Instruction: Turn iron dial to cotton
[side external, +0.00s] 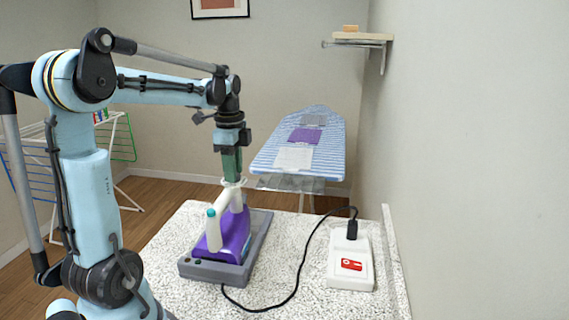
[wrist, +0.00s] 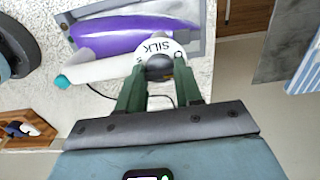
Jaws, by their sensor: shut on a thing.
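The iron (side external: 229,238) has a purple body and a white handle with a teal tip. It rests on a grey base (side external: 190,268) on the speckled counter, and it also shows in the wrist view (wrist: 120,38). The iron's dial (wrist: 155,47) is a white ring marked SILK around a grey and dark knob; other markings are cut off or too small to read. My gripper (wrist: 160,85) points down at the dial, its green fingers on either side of the knob and shut on it. In the side view my gripper (side external: 233,178) meets the top of the handle.
A black cord (side external: 300,265) runs from the iron's base to a white box (side external: 338,250) with a red switch (side external: 351,265). A striped ironing board (side external: 330,140) with flat cloths stands behind the counter. A drying rack (side external: 125,150) stands at left; a small wall shelf (side external: 360,37) is at upper right.

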